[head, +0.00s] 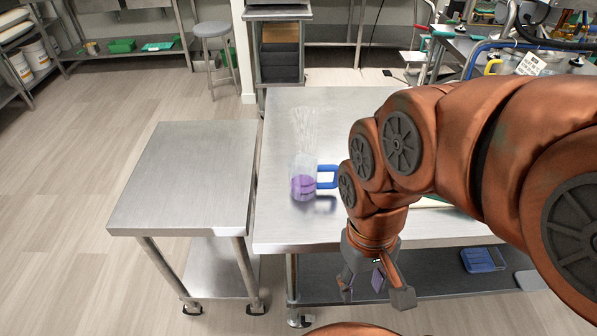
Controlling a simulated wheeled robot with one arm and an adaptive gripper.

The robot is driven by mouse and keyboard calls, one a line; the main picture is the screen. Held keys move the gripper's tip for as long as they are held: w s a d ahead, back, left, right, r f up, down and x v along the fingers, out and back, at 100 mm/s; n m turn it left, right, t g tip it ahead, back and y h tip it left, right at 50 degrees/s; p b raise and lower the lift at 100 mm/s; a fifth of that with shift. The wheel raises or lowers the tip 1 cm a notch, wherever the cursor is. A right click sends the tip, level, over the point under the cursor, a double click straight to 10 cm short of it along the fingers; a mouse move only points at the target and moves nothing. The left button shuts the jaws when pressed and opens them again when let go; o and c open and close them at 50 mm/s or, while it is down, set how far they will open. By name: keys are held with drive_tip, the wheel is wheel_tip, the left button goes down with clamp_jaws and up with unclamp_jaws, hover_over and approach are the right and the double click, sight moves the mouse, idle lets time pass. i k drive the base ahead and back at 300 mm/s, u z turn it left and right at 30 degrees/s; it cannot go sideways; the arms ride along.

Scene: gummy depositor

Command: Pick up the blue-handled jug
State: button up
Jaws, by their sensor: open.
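The blue-handled jug (303,177) stands upright on the steel table, left of my arm. It is clear, with purple liquid in its lower part. Its blue handle (327,177) points right, toward my arm. My gripper (375,290) hangs fingers down in front of the table's front edge, below and to the right of the jug. It is open and apart from the jug, with nothing seen between its fingers.
The steel table (278,228) is bare around the jug's left and front. A lower steel side table (190,170) is empty at left. A blue item (483,259) lies on the lower shelf.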

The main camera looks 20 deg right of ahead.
sight(304, 185)
drive_tip(key=z, duration=1.6)
drive_tip(key=k, duration=1.4)
drive_tip(key=u, duration=1.75)
drive_tip(key=i, duration=0.5)
